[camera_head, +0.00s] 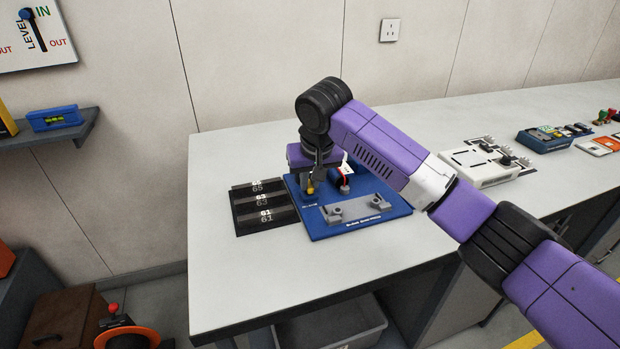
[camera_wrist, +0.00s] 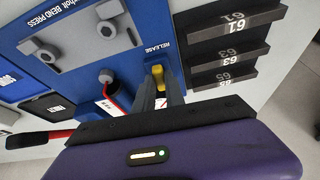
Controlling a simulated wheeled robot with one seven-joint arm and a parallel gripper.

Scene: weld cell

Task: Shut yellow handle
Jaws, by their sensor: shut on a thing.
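The yellow handle (camera_wrist: 158,73) is a small lever on the blue panel, beside the printed word RELEASE, in the wrist view. In the head view only a bit of the yellow handle (camera_head: 310,189) shows under my wrist. My gripper (camera_wrist: 159,90) points at the panel, with its two grey fingers on either side of the handle. It is shut on the handle, and the fingers hide its lower part. In the head view my gripper (camera_head: 309,183) reaches down to the left part of the blue bend press panel (camera_head: 330,228).
A black stepped rack (camera_head: 244,213) marked 61, 63 and 65 stands close left of the panel. A grey bracket (camera_head: 355,209) sits at the panel's front. A red lever with a black grip (camera_wrist: 34,139) is near my gripper. The table's front left (camera_head: 240,280) is clear.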

